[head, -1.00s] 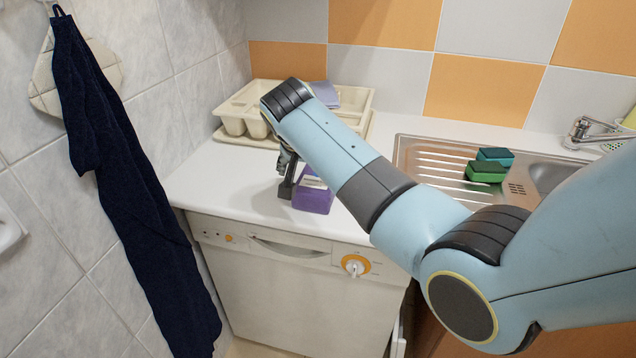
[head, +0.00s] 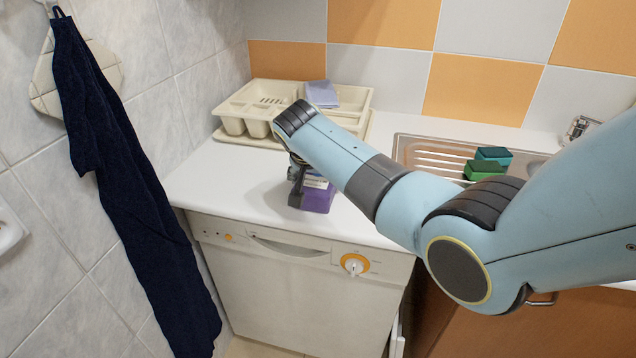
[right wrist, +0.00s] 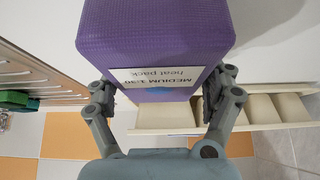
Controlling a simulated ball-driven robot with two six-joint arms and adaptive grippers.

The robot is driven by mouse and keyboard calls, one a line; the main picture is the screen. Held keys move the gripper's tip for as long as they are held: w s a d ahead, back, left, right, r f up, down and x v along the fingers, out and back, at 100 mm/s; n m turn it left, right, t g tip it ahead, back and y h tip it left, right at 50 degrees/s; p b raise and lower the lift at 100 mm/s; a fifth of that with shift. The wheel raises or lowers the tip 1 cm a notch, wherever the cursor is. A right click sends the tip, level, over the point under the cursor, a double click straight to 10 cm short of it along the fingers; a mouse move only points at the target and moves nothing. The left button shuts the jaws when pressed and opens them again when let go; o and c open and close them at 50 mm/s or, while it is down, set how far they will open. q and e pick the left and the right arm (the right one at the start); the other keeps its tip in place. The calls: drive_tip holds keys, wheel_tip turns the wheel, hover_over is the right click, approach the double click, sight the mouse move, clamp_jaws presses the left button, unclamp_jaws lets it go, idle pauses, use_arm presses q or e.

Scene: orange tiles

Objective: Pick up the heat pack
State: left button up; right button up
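The heat pack (head: 319,198) is a purple block with a white label, standing on the white counter near its front edge. In the right wrist view the heat pack (right wrist: 155,35) fills the upper middle, its label upside down. My right gripper (head: 297,183) is at the left side of the pack in the head view and partly covers it. In the right wrist view the spread fingers of my right gripper (right wrist: 160,95) stand on either side of the pack, close to its sides; firm contact is not clear. My left gripper is not in view.
A cream cutlery tray (head: 245,105) with a blue cloth (head: 321,93) stands behind. The sink (head: 425,150) with sponges (head: 486,167) is to the right. A dark towel (head: 125,190) hangs at left. The counter left of the pack is clear.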

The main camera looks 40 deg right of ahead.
drive_tip(key=c, duration=0.4)
drive_tip(key=shift+c, duration=0.4)
